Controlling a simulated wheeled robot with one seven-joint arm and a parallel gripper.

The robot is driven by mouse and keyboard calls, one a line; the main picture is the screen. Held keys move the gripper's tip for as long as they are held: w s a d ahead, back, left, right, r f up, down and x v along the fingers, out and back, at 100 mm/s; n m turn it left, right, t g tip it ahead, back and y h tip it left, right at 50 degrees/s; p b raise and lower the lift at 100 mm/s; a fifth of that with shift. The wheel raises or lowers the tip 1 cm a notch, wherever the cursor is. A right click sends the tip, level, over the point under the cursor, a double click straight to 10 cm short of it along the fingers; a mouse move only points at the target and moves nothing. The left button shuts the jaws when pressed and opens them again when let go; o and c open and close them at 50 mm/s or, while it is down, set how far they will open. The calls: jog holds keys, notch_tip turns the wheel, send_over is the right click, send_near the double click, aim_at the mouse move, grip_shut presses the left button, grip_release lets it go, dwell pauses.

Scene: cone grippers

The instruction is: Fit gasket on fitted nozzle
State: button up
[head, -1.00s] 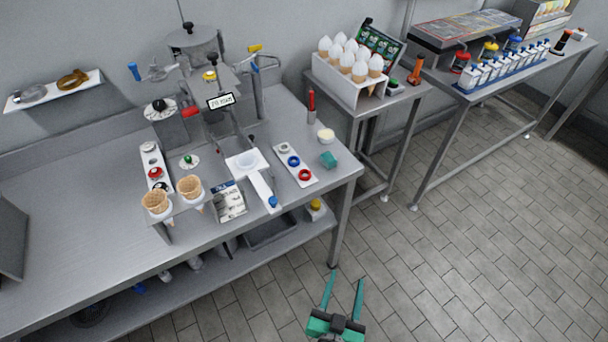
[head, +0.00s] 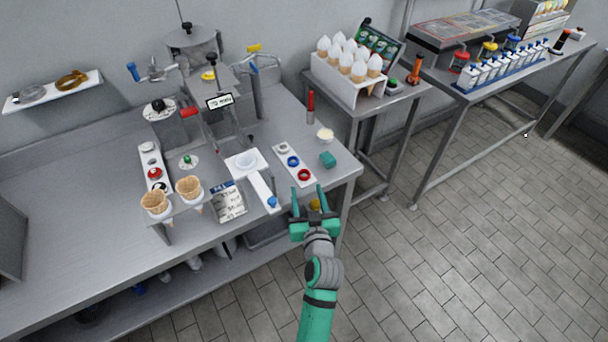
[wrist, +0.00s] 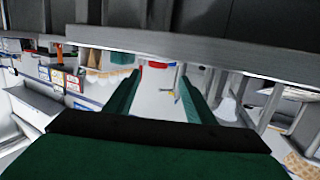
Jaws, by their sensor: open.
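A white strip on the steel table holds three ring-shaped gaskets: a grey one (head: 283,148), a blue one (head: 293,161) and a red one (head: 304,175). The dispensing machine (head: 212,75) stands behind, to the left; whether a nozzle is fitted under it is too small to tell. A second white strip (head: 150,160) at left carries several small round parts. My gripper (head: 307,188) is open and empty at the table's front edge, just short of the red gasket in the picture. In the wrist view, its fingers (wrist: 160,90) are spread with nothing between them.
Two cones in a holder (head: 172,203), a printed card (head: 228,200) and a white board with a blue knob (head: 265,190) stand left of the gaskets. The table edge is close to my gripper.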

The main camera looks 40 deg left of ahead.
aim_at(305, 177)
jog(key=shift+x, duration=3.35)
jog(key=shift+w+d, duration=0.15)
jog(key=c, duration=1.2)
notch_tip(305, 177, up, 10)
